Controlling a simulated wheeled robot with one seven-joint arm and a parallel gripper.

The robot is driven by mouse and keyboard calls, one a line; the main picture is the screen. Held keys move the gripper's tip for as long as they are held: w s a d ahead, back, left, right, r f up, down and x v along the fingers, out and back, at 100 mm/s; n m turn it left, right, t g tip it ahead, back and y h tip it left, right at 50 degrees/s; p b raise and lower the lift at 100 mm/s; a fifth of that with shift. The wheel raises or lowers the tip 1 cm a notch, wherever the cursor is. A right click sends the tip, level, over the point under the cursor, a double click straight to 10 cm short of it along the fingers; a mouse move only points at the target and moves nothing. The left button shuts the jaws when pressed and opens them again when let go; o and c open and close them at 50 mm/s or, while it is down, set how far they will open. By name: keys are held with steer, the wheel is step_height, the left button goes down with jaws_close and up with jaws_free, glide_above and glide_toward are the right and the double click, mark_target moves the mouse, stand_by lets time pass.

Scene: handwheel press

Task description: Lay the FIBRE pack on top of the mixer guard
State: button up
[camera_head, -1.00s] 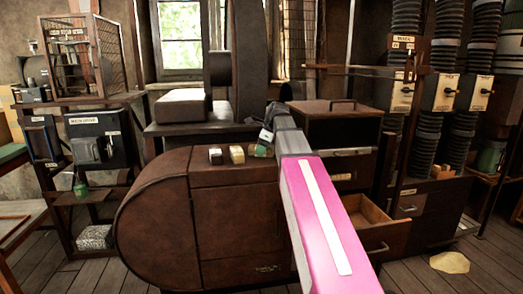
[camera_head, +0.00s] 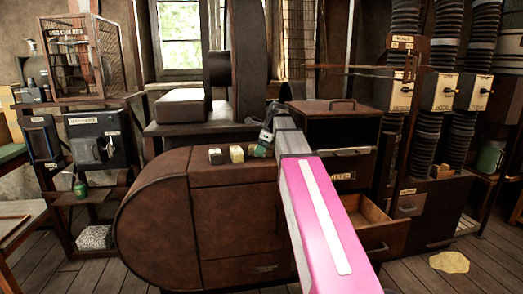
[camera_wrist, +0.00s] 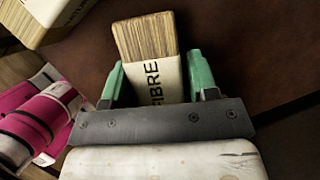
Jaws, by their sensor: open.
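The FIBRE pack (camera_wrist: 147,42) is a tan, striped block with a white band lettered FIBRE in the wrist view. It lies between the two green fingertips of my gripper (camera_wrist: 155,82), which are open on either side of it. Whether either finger touches it is unclear. In the head view my gripper (camera_head: 260,145) is low over the brown casing's top, largely hiding the pack. A dark brown box with a top handle (camera_head: 345,127) stands to the right, above a label seeming to read MIXER; I cannot tell for sure which part is the mixer guard.
A dark pack (camera_head: 215,156) and a yellowish pack (camera_head: 237,154) stand left of my gripper on the brown rounded casing (camera_head: 235,205). Another labelled pack (camera_wrist: 55,14) shows at the wrist view's upper left. An open drawer (camera_head: 372,222) juts out at lower right.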

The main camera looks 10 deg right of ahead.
steer(key=shift+s+a+f, duration=0.1)
steer(key=shift+s+f, duration=0.4)
steer(key=shift+s, duration=0.1)
steer(key=shift+c, duration=0.4)
steer(key=shift+w+r, duration=0.1)
steer(key=shift+r, duration=0.15)
steer(key=shift+o, duration=0.4)
steer(key=w+v, duration=0.1)
steer(key=v, duration=1.1)
steer(key=shift+r, duration=0.35)
steer(key=shift+s, duration=0.1)
